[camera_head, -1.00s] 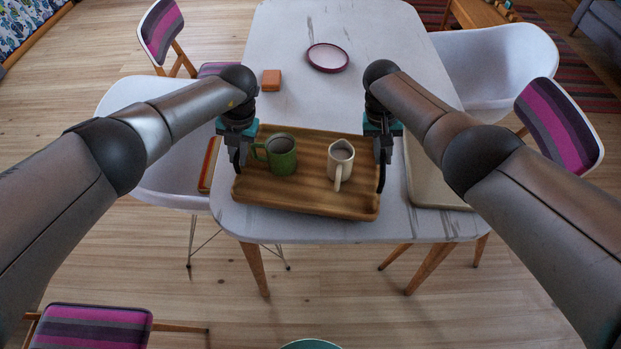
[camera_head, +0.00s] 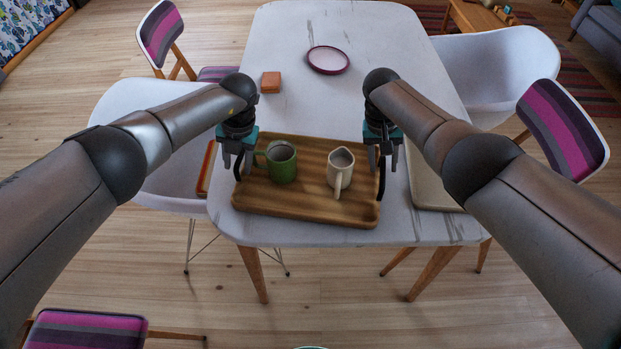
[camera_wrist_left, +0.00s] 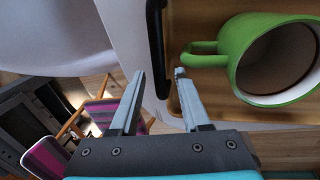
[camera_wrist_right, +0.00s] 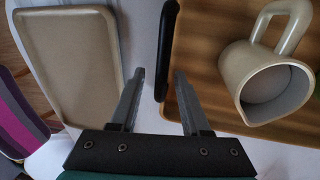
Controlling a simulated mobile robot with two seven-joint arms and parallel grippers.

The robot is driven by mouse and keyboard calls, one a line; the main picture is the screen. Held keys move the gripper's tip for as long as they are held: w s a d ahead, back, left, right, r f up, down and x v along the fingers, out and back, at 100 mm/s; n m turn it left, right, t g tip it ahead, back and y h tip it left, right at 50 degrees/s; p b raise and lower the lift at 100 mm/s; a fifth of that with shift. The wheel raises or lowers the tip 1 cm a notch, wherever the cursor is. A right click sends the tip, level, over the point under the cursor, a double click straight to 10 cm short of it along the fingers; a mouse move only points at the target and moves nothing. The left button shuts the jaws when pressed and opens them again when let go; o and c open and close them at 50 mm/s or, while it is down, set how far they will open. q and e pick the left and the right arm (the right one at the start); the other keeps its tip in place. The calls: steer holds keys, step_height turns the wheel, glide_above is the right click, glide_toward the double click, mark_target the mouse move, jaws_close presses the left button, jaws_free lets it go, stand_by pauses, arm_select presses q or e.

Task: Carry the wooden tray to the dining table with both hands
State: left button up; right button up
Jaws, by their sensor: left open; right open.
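The wooden tray (camera_head: 305,204) rests on the near end of the white dining table (camera_head: 320,110). A green mug (camera_head: 283,165) stands on its left part and a cream jug-like cup (camera_head: 341,172) on its right part. My left gripper (camera_head: 238,165) is open at the tray's left edge; in the left wrist view its fingers (camera_wrist_left: 158,85) are apart near the dark handle (camera_wrist_left: 156,45). My right gripper (camera_head: 383,160) is open at the right edge; in the right wrist view its fingers (camera_wrist_right: 158,78) are apart near the other dark handle (camera_wrist_right: 166,48). Neither visibly holds anything.
A beige tray (camera_head: 432,190) lies right of the wooden tray, and an orange-edged item (camera_head: 207,168) lies to its left. An orange block (camera_head: 271,82) and a pink-rimmed plate (camera_head: 328,60) are farther back. Chairs (camera_head: 563,125) flank the table.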

arm_select(q)
step_height(320, 180, up, 12)
steer(key=d, duration=0.2)
steer(key=shift+s+d+f, duration=0.15)
steer(key=shift+s, duration=0.05)
arm_select(e)
step_height(320, 180, up, 12)
steer(key=a, duration=0.2)
steer(key=shift+w+a, duration=0.15)
steer(key=shift+w, duration=0.05)
stand_by(0.3)
steer(key=shift+s+f, duration=0.1)
steer(key=shift+f, duration=0.1)
stand_by(0.3)
